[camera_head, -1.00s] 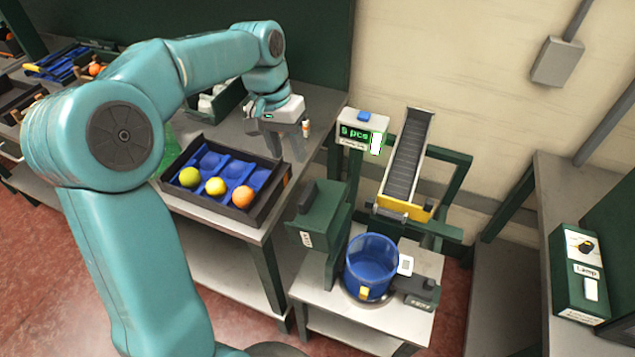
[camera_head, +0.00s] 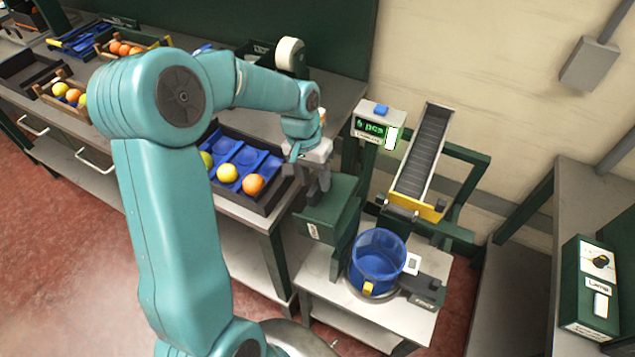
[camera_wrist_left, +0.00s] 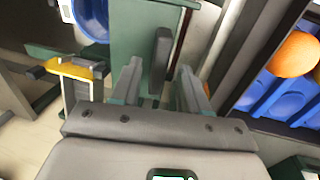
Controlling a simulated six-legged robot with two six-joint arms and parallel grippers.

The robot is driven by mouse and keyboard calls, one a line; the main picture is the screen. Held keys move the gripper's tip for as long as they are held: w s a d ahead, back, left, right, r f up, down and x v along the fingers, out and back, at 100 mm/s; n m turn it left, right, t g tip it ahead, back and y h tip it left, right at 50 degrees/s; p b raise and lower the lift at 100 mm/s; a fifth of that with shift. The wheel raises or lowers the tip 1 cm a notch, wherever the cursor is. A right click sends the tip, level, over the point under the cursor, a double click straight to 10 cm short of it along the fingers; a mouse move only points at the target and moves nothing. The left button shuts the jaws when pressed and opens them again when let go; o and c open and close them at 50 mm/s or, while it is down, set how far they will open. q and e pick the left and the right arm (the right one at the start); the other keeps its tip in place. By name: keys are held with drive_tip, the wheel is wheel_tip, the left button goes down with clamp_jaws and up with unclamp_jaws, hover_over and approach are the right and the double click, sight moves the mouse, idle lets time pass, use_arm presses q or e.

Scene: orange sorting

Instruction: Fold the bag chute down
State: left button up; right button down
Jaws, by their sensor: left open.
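The chute (camera_head: 421,152) is a tilted dark grey slide with pale side rails and a yellow lip (camera_head: 417,206) at its lower end. It slopes down toward a blue round bin (camera_head: 377,262). In the left wrist view the yellow lip (camera_wrist_left: 75,69) shows at the left. My left gripper (camera_head: 323,180) is open and empty, left of the chute and by the top of a green box (camera_head: 330,207). In the left wrist view its two fingers (camera_wrist_left: 160,78) point toward the green box and its dark upright bar (camera_wrist_left: 160,58). My right gripper is not in view.
A tray (camera_head: 268,201) with blue cups and several fruits lies left of my gripper. A counter display (camera_head: 377,122) stands behind it. A lamp switch box (camera_head: 590,292) is at the far right. Bare wall lies behind the chute.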

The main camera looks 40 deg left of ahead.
sight(317, 184)
use_arm(q)
drive_tip(key=shift+w+d+f, duration=0.1)
drive_tip(key=shift+f, duration=0.5)
drive_tip(key=shift+w+d+f, duration=0.1)
drive_tip(key=shift+f, duration=0.5)
drive_tip(key=shift+w+f, duration=0.15)
drive_tip(key=shift+f, duration=0.3)
drive_tip(key=shift+s+d+r, duration=0.1)
drive_tip(key=shift+s+r, duration=0.05)
drive_tip(key=shift+s, duration=0.1)
drive_tip(key=shift+w, duration=0.15)
clamp_jaws()
